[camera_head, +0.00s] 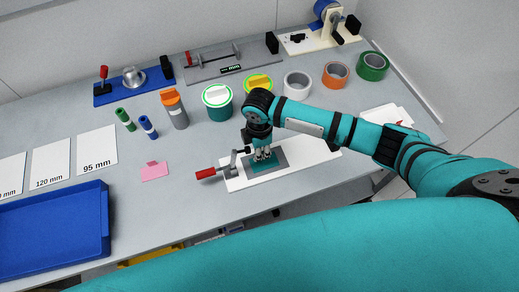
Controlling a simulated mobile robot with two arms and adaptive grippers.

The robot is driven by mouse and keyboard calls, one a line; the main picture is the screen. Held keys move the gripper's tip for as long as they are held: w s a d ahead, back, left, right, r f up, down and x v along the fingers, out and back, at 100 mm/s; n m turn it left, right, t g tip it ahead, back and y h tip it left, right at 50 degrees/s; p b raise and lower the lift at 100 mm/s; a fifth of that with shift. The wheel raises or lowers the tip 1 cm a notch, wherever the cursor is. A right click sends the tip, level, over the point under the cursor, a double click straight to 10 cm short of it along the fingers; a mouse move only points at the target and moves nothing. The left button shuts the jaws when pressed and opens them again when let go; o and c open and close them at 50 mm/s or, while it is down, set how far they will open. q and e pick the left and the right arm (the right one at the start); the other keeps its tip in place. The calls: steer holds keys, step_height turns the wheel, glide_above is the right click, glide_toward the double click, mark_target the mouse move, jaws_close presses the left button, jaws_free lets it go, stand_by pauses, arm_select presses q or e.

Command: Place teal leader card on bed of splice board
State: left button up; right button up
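The splice board (315,158) is a white board on the bench, with a grey bed (292,158) and a red-handled clamp (206,173) at its left end. The teal leader card (262,167) shows as a small teal patch over the grey bed, right below my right gripper (263,157). My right gripper points down, with its fingertips at or just above the card. The fingers hide part of the card, and I cannot tell whether they grip it or whether it lies flat on the bed. My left gripper is not in view.
A pink card (154,172) lies left of the board. A blue tray (55,235) is at the front left, near white size cards (97,151). Markers, lidded pots and tape rolls (297,85) stand behind the board. A blue fixture (133,85) is at the back.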

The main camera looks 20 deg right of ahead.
steer(key=o, duration=0.3)
steer(key=shift+r, duration=0.15)
step_height(320, 180, up, 12)
steer(key=b, duration=0.1)
stand_by(0.3)
stand_by(0.5)
